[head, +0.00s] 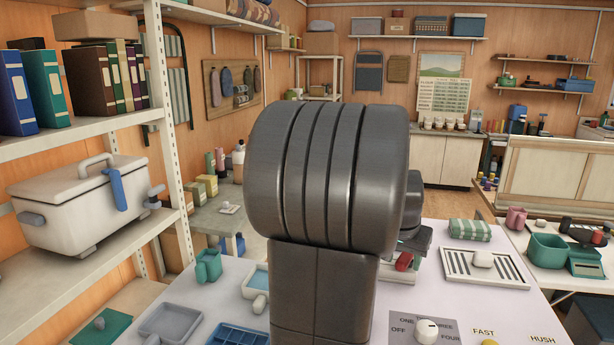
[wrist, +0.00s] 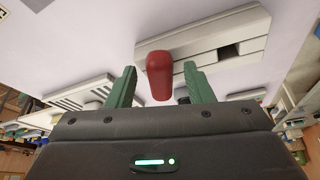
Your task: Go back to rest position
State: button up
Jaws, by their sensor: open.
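In the wrist view my gripper (wrist: 159,70) is open, with its two green fingers spread apart. A rounded red piece, like a handle (wrist: 160,82), shows between the fingers, with a gap visible on each side. It stands by a pale plate with a dark slot (wrist: 210,42) on the light tabletop. In the head view my dark arm fills the middle and hides most of the gripper. A bit of the red handle (head: 404,262) shows just right of the arm.
The pale table holds a slatted white tray (head: 486,268), a folded green cloth (head: 469,230), a green mug (head: 208,266) and a dial panel (head: 400,330). A shelf at left bears a white cooler box (head: 75,210) and binders. Another table (head: 560,278) stands at right.

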jog(key=shift+s+d+r+n, duration=0.2)
jog(key=shift+s+r+n, duration=0.1)
jog(key=shift+n, duration=0.2)
jog(key=shift+d+f+n+t+y, duration=0.15)
jog(key=shift+d+n+t+y, duration=0.2)
jog(key=shift+n, duration=0.35)
jog(key=shift+a, duration=0.1)
